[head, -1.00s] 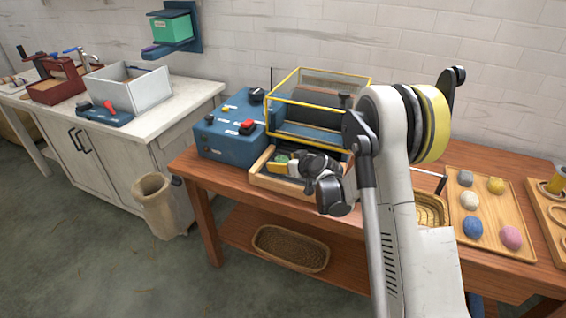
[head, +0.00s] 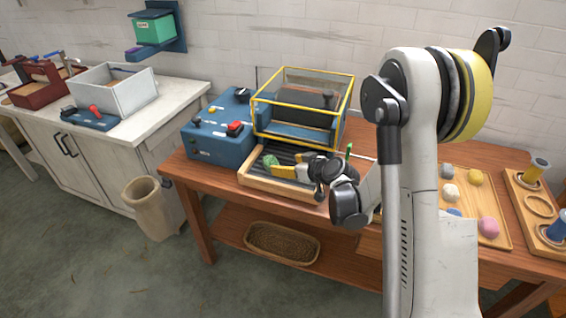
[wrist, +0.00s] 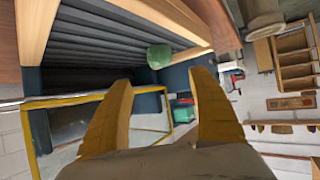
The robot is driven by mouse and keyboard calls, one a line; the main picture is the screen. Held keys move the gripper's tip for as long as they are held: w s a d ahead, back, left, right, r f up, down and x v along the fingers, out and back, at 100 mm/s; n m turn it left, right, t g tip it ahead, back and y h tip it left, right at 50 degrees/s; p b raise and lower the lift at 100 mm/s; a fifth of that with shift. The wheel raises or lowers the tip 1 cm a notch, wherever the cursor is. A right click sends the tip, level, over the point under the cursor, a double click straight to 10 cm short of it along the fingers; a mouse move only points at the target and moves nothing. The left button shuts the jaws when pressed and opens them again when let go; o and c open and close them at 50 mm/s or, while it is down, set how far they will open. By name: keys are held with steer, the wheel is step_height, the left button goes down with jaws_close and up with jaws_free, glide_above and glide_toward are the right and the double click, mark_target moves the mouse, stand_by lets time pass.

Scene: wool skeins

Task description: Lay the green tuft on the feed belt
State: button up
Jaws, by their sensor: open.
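The green tuft (head: 270,161) lies on the dark ribbed feed belt (head: 285,152), near the belt's left end in the head view. In the wrist view the tuft (wrist: 160,56) rests on the grey slats (wrist: 100,42) close to the wooden side rail. My gripper (head: 282,169) is low over the belt, to the right of the tuft in the head view. In the wrist view its yellow fingers (wrist: 163,80) are spread with nothing between them. The tuft is just beyond the fingertips and looks apart from them.
A wooden frame (head: 275,189) edges the belt. A yellow-edged clear guard (head: 303,102) and a blue control box (head: 217,140) stand behind and left. A wooden tray (head: 500,215) with several wool balls and a spool rack (head: 522,187) stand right.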

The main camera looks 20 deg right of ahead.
steer(key=s+a+r+m+g+h, duration=0.15)
steer(key=s+a+r, duration=0.25)
steer(key=s+r, duration=0.85)
steer(key=s+d+r+m+g+h, duration=0.1)
steer(key=s+r+m+g+h, duration=0.1)
steer(key=s, duration=1.8)
steer(key=shift+s+g+h, duration=0.35)
steer(key=shift+g, duration=0.1)
steer(key=shift+d, duration=0.1)
